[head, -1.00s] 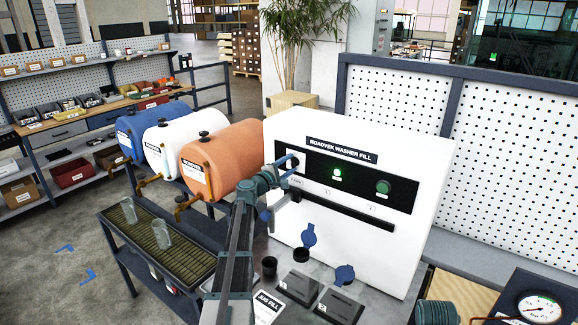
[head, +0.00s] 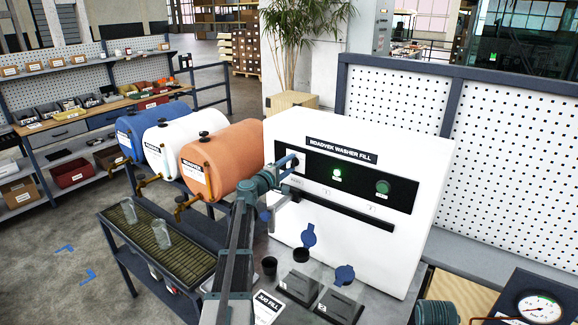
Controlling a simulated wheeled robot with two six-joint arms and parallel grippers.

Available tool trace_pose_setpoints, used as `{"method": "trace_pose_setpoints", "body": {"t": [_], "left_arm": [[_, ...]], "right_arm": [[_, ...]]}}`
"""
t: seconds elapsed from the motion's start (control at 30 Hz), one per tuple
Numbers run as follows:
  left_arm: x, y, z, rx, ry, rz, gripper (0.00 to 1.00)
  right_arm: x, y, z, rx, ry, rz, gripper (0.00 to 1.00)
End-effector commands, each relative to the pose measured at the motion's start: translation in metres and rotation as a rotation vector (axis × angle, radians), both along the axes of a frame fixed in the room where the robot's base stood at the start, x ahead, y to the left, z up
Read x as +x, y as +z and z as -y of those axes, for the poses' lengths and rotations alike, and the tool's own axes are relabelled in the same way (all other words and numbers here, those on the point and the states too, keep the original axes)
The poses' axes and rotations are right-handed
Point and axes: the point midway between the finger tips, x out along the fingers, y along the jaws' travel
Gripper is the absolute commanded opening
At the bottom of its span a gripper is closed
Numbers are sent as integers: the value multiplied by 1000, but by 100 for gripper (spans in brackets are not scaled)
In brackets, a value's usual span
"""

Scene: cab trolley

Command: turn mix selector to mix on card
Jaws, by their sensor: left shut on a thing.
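The white washer fill unit (head: 350,238) stands on the bench with a black control panel (head: 360,183) on its front. The mix selector is at the panel's left end, and my left gripper (head: 291,163) is shut on it. The gripper and wrist hide most of the selector, so its pointer setting cannot be read. A lit green lamp (head: 337,175) and a dark green button (head: 383,187) sit to the right on the panel. A card (head: 267,308) lettered "JUG FILL" lies at the front of the bench; its small print is unreadable. My right gripper is out of view.
Orange, white and blue tanks (head: 225,157) are to the left, above a drip tray (head: 160,245) with two clear jugs. A pressure gauge (head: 539,308) is at lower right.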

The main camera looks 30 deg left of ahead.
Motion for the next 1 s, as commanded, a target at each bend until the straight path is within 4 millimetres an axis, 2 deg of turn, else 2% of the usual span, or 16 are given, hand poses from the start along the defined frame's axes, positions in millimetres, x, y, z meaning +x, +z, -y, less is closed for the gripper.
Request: {"method": "trace_pose_setpoints", "body": {"t": [0.1,0.13,0.27,0.53,0.67,0.77,1.0], "left_arm": [[0,-1,0,1,0,-1,0],[0,-1,0,1,0,-1,58],[0,0,0,0,0,-1,81],[0,0,0,-1,0,0,82],[-9,0,0,-1,0,0,82],[-25,0,0,-1,1,0,82],[-78,0,-4,-1,2,0,82]], "right_arm": [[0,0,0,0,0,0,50],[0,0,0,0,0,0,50],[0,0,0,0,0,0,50],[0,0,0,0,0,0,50],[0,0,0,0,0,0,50],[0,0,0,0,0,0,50],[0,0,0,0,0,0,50]]}}
